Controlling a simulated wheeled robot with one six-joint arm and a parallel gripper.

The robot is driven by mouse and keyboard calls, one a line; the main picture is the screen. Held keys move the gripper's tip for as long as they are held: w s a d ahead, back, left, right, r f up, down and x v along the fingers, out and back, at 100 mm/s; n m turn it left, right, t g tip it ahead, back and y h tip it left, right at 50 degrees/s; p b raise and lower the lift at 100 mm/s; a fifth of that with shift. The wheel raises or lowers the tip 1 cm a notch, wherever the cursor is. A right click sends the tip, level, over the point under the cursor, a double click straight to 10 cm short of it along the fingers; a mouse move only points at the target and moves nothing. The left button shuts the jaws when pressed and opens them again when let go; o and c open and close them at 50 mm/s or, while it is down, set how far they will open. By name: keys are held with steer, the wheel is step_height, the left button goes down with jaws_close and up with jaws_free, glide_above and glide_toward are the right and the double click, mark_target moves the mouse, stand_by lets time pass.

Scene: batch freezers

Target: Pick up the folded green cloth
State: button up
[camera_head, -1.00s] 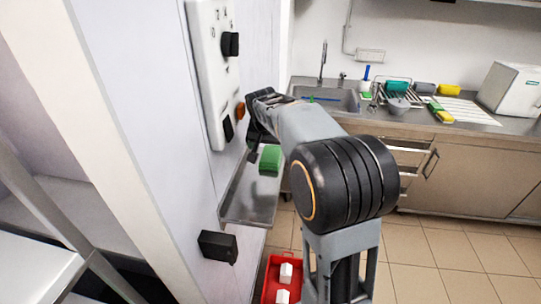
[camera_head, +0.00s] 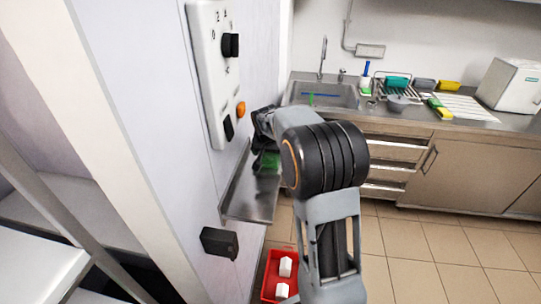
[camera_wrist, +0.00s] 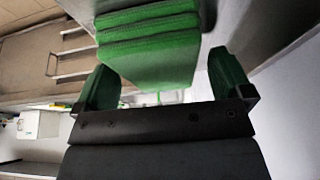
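The folded green cloth (camera_head: 271,161) lies on the metal shelf (camera_head: 250,200) fixed to the machine's front, partly hidden behind my gripper (camera_head: 262,148). In the wrist view the cloth (camera_wrist: 155,50) shows as several thick folded layers in the upper middle. There my gripper (camera_wrist: 163,68) is open, with its two green-padded fingers apart on the left and right of the cloth's near part. A gap shows between the right finger and the cloth; whether the left finger touches it I cannot tell.
The white panel (camera_head: 212,75) with black knobs and an orange button (camera_head: 241,109) stands close to the left of my gripper. A black box (camera_head: 220,243) juts out below the shelf. A red crate (camera_head: 270,275) with white items is on the floor. A sink counter (camera_head: 420,120) is behind.

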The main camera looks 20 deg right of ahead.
steer(key=c, duration=0.9)
steer(key=shift+r, duration=0.1)
steer(key=shift+r, duration=0.45)
step_height(320, 180, up, 2)
steer(key=shift+r, duration=0.2)
steer(key=s+r+b, duration=0.1)
steer(key=s+r, duration=0.3)
steer(key=r, duration=0.1)
steer(key=shift+s+d+b, duration=0.2)
steer(key=shift+s+b, duration=0.05)
steer(key=shift+b, duration=0.1)
steer(key=s+r, duration=0.1)
steer(key=s, duration=0.2)
steer(key=s+r+b, duration=0.1)
steer(key=s+r, duration=0.1)
steer(key=s, duration=0.1)
steer(key=s+r+b, duration=0.1)
steer(key=s, duration=0.2)
steer(key=shift+s+d+r, duration=0.25)
steer(key=shift+d+r, duration=0.05)
